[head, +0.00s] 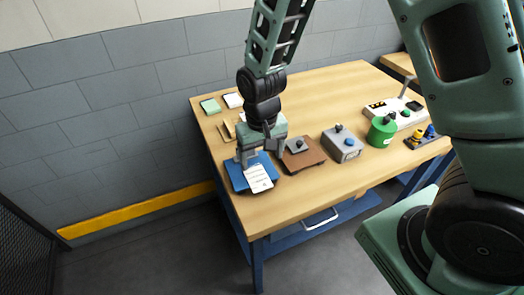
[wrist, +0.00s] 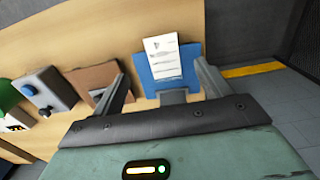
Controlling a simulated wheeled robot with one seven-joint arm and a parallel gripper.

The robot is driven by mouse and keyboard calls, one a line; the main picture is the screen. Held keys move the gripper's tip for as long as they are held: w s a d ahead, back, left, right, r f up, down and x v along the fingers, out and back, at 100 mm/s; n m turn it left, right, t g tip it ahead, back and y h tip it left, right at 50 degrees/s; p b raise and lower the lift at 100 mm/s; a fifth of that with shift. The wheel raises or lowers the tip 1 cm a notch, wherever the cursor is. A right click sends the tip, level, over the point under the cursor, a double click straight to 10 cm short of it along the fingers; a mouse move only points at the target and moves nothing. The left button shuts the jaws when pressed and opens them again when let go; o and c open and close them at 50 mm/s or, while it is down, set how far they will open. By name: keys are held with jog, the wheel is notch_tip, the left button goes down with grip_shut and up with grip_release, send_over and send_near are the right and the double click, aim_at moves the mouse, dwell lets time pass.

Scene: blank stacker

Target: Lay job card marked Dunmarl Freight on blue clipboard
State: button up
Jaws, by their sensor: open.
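The blue clipboard (head: 236,178) lies near the left front corner of the wooden table, and it also shows in the wrist view (wrist: 148,75). A white printed card (head: 258,178) lies on it, and in the wrist view the card (wrist: 162,58) extends past the clipboard's far edge. Its print is too small to read. My gripper (head: 254,156) is just above the clipboard. In the wrist view its two fingers (wrist: 163,88) are wide apart, with the card beyond them and nothing held.
A brown board (head: 310,161) with a dark knob lies right of the clipboard. Further right are a grey box (head: 345,153), a green container (head: 378,137) and a white panel (head: 388,104). Green (head: 210,106) and white (head: 233,100) pads lie at the back left. Bare tabletop (head: 300,200) is in front.

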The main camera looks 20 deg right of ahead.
jog(key=s+a+r+n, duration=0.3)
jog(key=s+r, duration=0.4)
jog(key=s, duration=0.3)
jog(key=s+a+r+n, duration=0.3)
jog(key=s+r, duration=0.4)
jog(key=s, duration=0.3)
jog(key=shift+r+n+y, duration=0.25)
jog(key=shift+n+y, duration=0.05)
jog(key=shift+n, duration=0.6)
jog(key=shift+a, duration=0.1)
notch_tip(320, 180, down, 4)
jog(key=b, duration=0.4)
jog(key=shift+r, duration=0.2)
